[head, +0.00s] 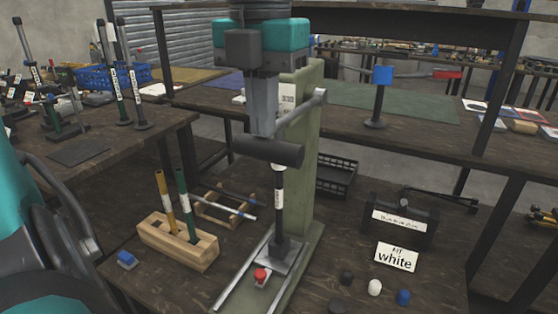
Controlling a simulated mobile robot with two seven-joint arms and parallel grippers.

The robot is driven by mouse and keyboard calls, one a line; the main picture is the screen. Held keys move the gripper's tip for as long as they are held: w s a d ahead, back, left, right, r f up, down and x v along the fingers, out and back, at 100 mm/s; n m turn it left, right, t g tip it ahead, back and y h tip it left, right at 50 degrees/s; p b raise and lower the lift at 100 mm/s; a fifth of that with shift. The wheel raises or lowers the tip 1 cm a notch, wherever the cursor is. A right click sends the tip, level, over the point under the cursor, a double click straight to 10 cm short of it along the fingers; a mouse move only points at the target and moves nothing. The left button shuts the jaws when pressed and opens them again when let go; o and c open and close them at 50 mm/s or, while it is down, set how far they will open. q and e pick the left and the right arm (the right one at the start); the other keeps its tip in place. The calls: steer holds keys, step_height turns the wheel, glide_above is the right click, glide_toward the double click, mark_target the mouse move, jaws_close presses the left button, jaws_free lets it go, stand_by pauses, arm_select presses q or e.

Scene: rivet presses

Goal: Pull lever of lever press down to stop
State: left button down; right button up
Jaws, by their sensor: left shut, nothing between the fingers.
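The lever press has a pale green column (304,160) standing on the table in the middle of the head view. Its lever (300,113) slopes down from a pivot at the column's right side to a thick dark cylindrical handle (270,151). My left gripper (262,131) points downward with its fingers together, directly above the handle. The fingertips appear to touch the top of the handle; nothing is held. A dark upright rod with a white label (279,200) stands on the press base below and partly behind the handle. My right gripper is not in view.
A wooden block (180,248) with yellow and green rods stands left of the press. A red-topped piece (261,277) sits at its front. A "KIT white" card (396,257), a labelled dark box (398,220) and black, white (374,287) and blue caps are to the right.

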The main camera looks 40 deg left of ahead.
mark_target(263, 160)
arm_select(q)
steer(key=shift+f, duration=0.1)
steer(key=shift+f+b, duration=1.3)
steer(key=shift+f, duration=0.35)
steer(key=shift+f+b, duration=1.25)
steer(key=shift+f, duration=0.2)
steer(key=shift+a+f, duration=0.1)
steer(key=shift+f, duration=0.05)
steer(key=shift+s+f, duration=0.1)
